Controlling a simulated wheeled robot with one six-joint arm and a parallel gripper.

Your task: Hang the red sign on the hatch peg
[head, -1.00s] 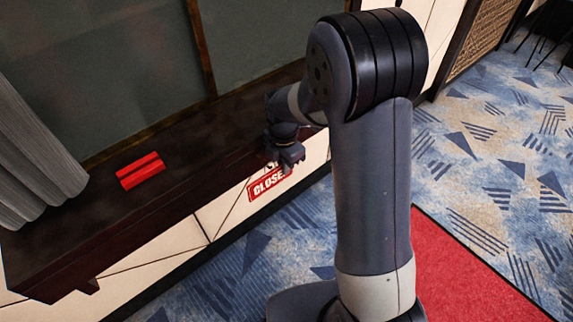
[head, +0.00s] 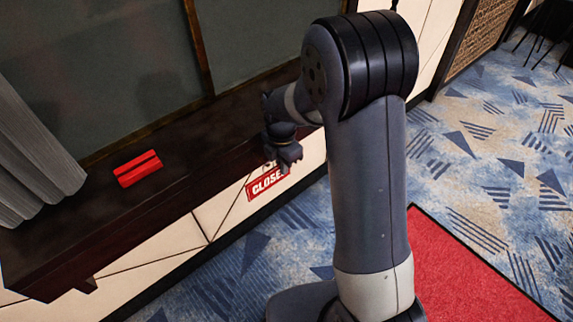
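The red sign (head: 267,183) reads "CLOSE" as far as I can see and hangs upright below my gripper, in front of the pale wall panel under the dark counter. My gripper (head: 283,164) is at the counter's front edge, just above the sign, pointing down. The fingers and the sign's upper part are small and overlap, so I cannot tell whether the gripper holds it. The hatch peg is not distinguishable; it may be hidden behind my gripper or arm.
A dark wooden counter (head: 100,225) runs along the wall, with a red block-like object (head: 138,168) on it. A grey curtain (head: 35,150) hangs at the left. A red mat (head: 460,275) lies on the patterned carpet (head: 500,170) at right.

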